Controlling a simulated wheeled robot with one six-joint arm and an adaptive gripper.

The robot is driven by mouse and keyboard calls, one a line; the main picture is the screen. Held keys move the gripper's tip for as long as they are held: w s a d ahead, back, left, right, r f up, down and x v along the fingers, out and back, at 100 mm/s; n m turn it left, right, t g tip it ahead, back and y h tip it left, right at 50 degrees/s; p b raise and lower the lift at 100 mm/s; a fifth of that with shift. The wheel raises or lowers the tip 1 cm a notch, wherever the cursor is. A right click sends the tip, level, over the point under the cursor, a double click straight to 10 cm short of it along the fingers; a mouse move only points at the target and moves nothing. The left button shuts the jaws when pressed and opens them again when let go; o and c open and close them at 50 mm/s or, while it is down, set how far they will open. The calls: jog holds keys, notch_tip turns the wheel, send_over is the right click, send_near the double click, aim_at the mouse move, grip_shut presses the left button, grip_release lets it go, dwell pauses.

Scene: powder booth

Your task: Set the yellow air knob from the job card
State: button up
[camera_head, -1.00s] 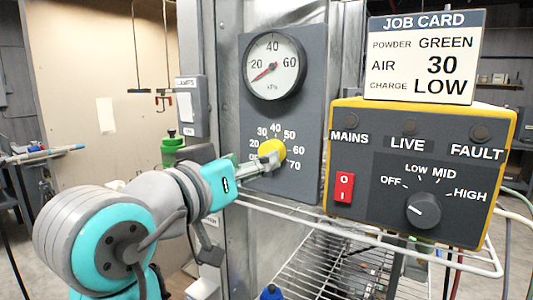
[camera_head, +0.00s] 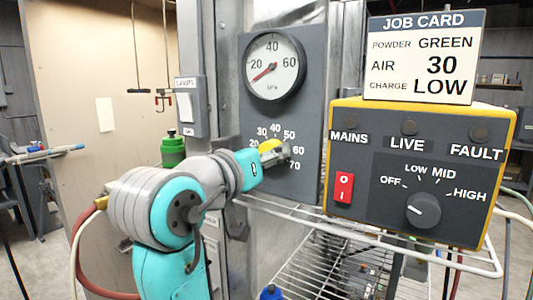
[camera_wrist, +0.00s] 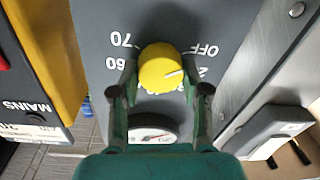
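The yellow air knob (camera_head: 268,146) sits on a dark grey panel (camera_head: 300,120) with a printed scale. In the wrist view, turned upside down, the knob (camera_wrist: 160,66) lies between the two fingertips of my gripper (camera_wrist: 161,75). Its pointer mark faces near 20. The fingers lie close along both sides; I cannot tell whether they press on it. In the head view my gripper (camera_head: 272,158) covers the knob's lower part. The job card (camera_head: 424,58) reads powder GREEN, AIR 30, charge LOW.
A yellow-edged control box (camera_head: 355,115) stands right of the panel, with a red switch (camera_head: 344,187) and a charge knob (camera_head: 423,210) near OFF. A wire rack (camera_head: 330,265) with a white rail (camera_head: 400,249) lies below. A green bottle (camera_head: 173,150) is left of the panel.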

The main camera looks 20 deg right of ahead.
jog(key=shift+c, duration=0.4)
jog(key=shift+m, duration=0.3)
jog(key=m, duration=0.2)
jog(key=shift+m, duration=0.4)
jog(key=m, duration=0.4)
jog(key=shift+s+m, duration=0.1)
jog(key=shift+m, duration=0.2)
jog(key=m, duration=0.4)
jog(key=shift+f+m+h, duration=0.15)
jog(key=shift+m+h, duration=0.15)
jog(key=shift+m, duration=1.9)
